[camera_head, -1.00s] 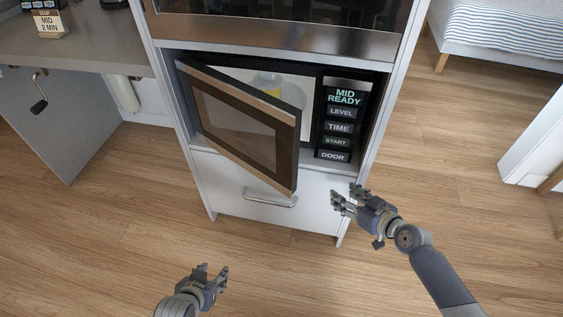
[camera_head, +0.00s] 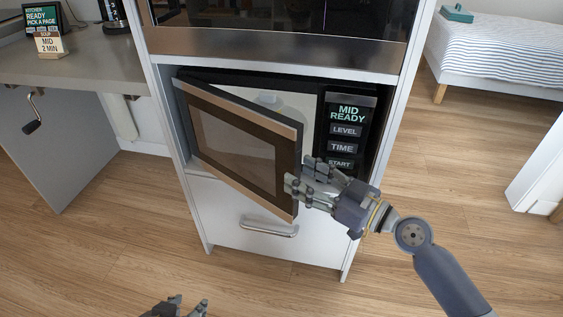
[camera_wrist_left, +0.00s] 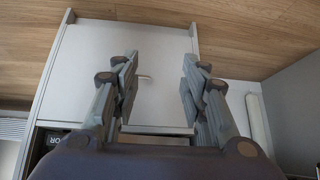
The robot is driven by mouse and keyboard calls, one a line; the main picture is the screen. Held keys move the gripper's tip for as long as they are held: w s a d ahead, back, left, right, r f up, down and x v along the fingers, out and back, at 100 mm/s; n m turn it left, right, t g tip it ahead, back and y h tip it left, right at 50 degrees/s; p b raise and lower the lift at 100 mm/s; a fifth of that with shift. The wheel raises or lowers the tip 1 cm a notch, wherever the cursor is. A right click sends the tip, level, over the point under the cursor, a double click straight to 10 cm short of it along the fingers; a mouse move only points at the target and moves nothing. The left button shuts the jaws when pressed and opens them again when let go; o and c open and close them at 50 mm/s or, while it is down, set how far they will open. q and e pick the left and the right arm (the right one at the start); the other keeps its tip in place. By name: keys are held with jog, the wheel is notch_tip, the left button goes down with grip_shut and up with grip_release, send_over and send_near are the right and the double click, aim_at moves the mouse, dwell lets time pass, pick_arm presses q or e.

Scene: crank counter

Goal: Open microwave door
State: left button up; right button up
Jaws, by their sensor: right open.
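The microwave (camera_head: 348,95) sits in a tall white cabinet, its panel reading "MID READY". Its door (camera_head: 235,142), dark glass with a copper-coloured strip along the top, stands partly open, hinged at the left. My right gripper (camera_head: 298,174) is open at the door's free right edge. One finger overlaps the door front and the other is on the opening side; contact cannot be told. My left gripper (camera_head: 180,306) is low at the bottom edge, partly cut off; in the left wrist view its fingers (camera_wrist_left: 160,85) are apart and empty.
A drawer with a bar handle (camera_head: 268,229) is below the microwave, and an oven (camera_head: 280,45) above. A counter (camera_head: 85,65) with a crank (camera_head: 33,112) and small signs (camera_head: 48,40) stands left. A bed (camera_head: 500,50) is at right. The wooden floor in front is clear.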

aim_at(281, 165)
pick_arm(q)
jog(key=s+a+f+g, duration=0.1)
jog(key=s+f+g, duration=0.1)
jog(key=s, duration=0.3)
jog(key=shift+s+a+g+y+p, duration=0.2)
jog(key=shift+a+g+y+p, duration=0.15)
jog(key=shift+g+y, duration=0.05)
pick_arm(e)
jog(key=x, duration=0.6)
jog(key=shift+w+a, duration=0.2)
jog(key=shift+a, duration=0.05)
grip_shut()
